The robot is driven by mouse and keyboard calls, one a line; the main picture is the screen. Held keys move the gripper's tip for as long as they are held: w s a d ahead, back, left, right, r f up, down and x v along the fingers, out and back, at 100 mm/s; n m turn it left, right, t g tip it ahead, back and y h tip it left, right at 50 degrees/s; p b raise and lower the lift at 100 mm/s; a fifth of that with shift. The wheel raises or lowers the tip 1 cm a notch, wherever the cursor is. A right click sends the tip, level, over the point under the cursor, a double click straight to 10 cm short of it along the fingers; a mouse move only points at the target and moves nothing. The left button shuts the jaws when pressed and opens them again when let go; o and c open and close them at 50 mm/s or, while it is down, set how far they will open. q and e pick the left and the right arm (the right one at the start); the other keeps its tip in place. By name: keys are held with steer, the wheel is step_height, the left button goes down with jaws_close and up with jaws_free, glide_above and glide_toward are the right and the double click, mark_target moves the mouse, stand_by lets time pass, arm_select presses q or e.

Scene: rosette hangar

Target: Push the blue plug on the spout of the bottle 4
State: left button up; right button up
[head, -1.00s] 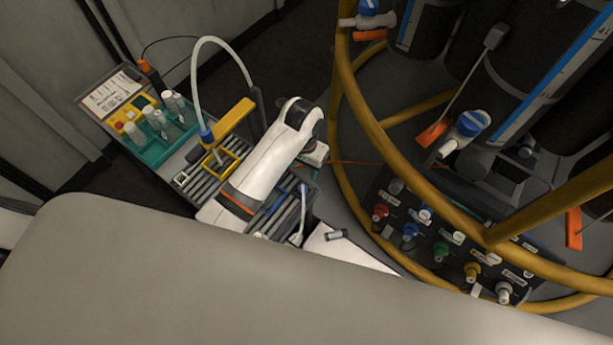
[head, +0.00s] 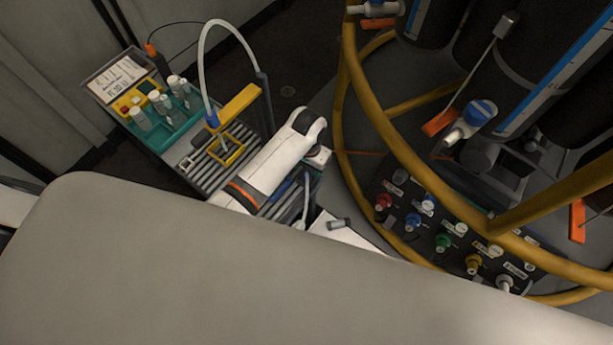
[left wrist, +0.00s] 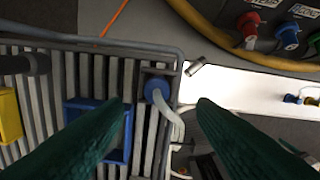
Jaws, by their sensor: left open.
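A blue plug (head: 413,221) stands in a dark panel between a red and a green one; it also shows at the top right of the left wrist view (left wrist: 288,35). Black bottles (head: 550,80) stand inside the yellow ring frame; I cannot tell which is bottle 4. One spout with a blue cap (head: 480,112) shows there. My left gripper shows in the left wrist view (left wrist: 160,101) as two green fingers, apart and empty, over the slatted grey tray near a blue-collared hose end (left wrist: 157,90). In the head view its fingertips are hidden. My right gripper is not in view.
Yellow rails (head: 372,110) surround the bottles and panel. The slatted tray (head: 197,175) carries a white hose (head: 222,24) and a yellow square frame (head: 241,153). A teal rack (head: 168,132) holds several small vials. A white surface with a small grey cylinder (head: 339,224) lies between tray and panel.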

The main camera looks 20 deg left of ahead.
mark_target(307, 175)
arm_select(q)
steer(key=shift+w+a+f, duration=0.1)
steer(key=shift+w+f, duration=0.05)
steer(key=shift+f, duration=1.15)
steer(key=shift+w+f, duration=0.15)
steer(key=shift+f, duration=1.15)
steer(key=c, duration=1)
